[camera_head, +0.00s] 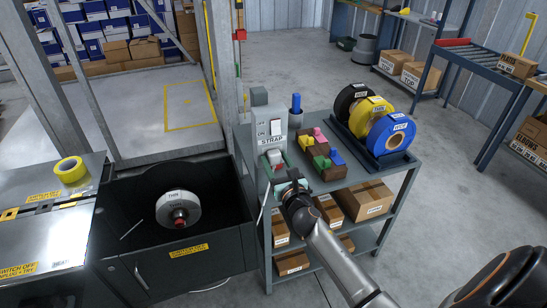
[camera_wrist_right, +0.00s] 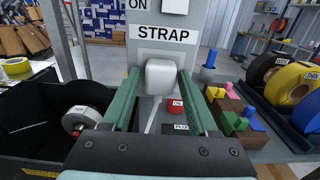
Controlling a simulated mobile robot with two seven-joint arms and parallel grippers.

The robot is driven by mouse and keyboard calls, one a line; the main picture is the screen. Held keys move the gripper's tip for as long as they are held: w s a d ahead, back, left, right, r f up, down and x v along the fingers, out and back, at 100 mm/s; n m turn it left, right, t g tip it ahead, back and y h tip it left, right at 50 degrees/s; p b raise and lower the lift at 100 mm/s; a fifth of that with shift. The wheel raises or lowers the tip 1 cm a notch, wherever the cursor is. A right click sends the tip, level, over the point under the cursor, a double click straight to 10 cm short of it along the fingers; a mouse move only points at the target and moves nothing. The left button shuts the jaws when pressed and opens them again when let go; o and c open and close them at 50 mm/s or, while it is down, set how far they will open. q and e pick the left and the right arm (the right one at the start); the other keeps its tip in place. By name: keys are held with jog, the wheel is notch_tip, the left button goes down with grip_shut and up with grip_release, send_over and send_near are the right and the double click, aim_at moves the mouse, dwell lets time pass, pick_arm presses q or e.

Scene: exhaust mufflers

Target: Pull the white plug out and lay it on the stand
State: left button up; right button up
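The white plug (camera_wrist_right: 161,77) sits at the front of the grey box labelled STRAP (camera_wrist_right: 165,37), below the label, with a pale cord hanging from it. In the head view the plug (camera_head: 274,157) shows low on the box. My right gripper (camera_wrist_right: 161,80) is open, its green fingers on either side of the plug with narrow gaps visible. In the head view my right gripper (camera_head: 284,172) reaches the box from the front. The box stands on the grey shelved stand (camera_head: 345,185); a small PLUG label (camera_wrist_right: 181,127) lies on its top. My left gripper is not in view.
A brown block tray with coloured pieces (camera_head: 322,152) stands right of the box, before a rack of black, yellow and blue rolls (camera_head: 386,135). A red OIL-labelled item (camera_wrist_right: 176,107) is beside the cord. A black bin (camera_head: 140,225) with a white roll stands at left.

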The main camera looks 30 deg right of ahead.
grip_shut()
dwell(0.4)
jog(key=shift+s, duration=0.1)
jog(key=v, duration=0.5)
jog(key=shift+s+p, duration=0.3)
jog(key=shift+s, duration=0.15)
dwell(0.8)
jog(key=shift+a, duration=0.1)
